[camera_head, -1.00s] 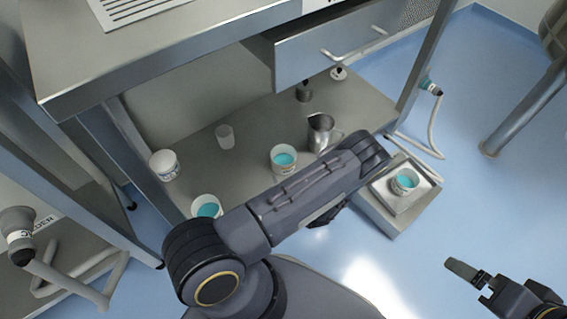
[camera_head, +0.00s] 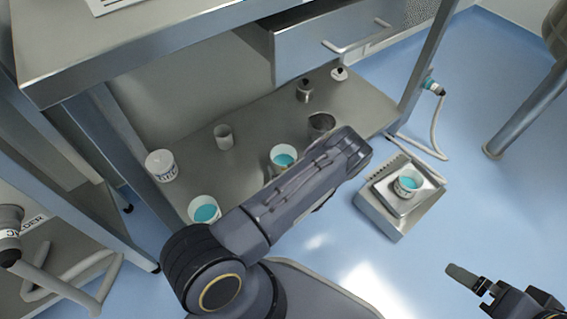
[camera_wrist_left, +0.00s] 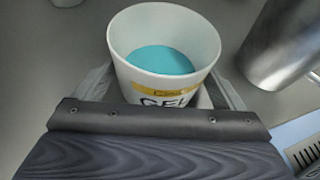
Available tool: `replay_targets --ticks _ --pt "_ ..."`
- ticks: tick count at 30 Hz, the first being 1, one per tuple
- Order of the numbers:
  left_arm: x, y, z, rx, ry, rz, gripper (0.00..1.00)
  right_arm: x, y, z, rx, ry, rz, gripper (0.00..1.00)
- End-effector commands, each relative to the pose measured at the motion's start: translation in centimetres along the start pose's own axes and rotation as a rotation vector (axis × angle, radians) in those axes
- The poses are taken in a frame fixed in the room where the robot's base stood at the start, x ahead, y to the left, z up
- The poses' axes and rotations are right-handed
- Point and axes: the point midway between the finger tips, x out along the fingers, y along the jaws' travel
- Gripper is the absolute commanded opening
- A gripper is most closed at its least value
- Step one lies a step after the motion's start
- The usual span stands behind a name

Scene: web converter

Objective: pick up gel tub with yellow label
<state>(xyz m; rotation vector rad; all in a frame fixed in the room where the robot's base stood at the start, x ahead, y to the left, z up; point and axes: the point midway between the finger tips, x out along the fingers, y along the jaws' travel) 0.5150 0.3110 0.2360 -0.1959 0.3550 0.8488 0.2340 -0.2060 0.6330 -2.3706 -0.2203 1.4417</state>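The gel tub with a yellow label (camera_wrist_left: 165,75) is white and upright, with blue-green gel inside; its yellow band and "GEL" lettering face me in the left wrist view. In the head view, a matching tub (camera_head: 281,157) stands on the lower shelf, partly hidden by my left arm. My left gripper (camera_wrist_left: 162,82) has its fingers spread on either side of the tub, low around its body. I cannot tell whether they touch it. The left fingertips are hidden in the head view. My right gripper (camera_head: 478,284) is empty over the floor at the lower right, its fingers apart.
Another gel tub (camera_head: 204,211), a white labelled tub (camera_head: 161,166) and a small beaker (camera_head: 223,137) stand on the shelf (camera_head: 250,120). A metal jug (camera_head: 320,124) is close behind the tub. The bench overhangs the shelf.

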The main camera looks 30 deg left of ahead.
Motion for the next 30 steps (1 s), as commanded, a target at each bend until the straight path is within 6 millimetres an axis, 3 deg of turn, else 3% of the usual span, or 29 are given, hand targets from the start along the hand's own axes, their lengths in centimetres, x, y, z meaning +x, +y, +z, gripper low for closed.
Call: replay_targets --ticks 1,8,17,23,25,30 --pt "0.0 0.0 0.0 0.0 0.0 0.0 0.84 0.0 0.0 0.0 0.0 0.0 0.0 1.0" --pt "0.0 0.0 0.0 0.0 -0.001 0.0 0.56 0.0 0.0 0.0 0.0 0.0 0.0 1.0" --pt "-0.2 0.0 0.3 -0.001 -0.001 0.0 0.56 -0.2 -0.1 -0.1 0.0 0.0 0.0 1.0" --pt "-1.0 -0.1 2.4 -0.001 -0.002 -0.001 0.56 -1.1 -0.5 -0.5 0.0 0.0 0.0 1.0" --pt "-1.6 -0.2 3.6 0.0 -0.001 -0.002 0.56 -1.6 -0.7 -0.8 0.0 0.0 0.0 1.0" --pt "-6.0 -0.5 5.8 0.0 0.0 -0.004 0.56 -3.4 -1.5 -1.7 0.0 0.0 0.0 1.0"
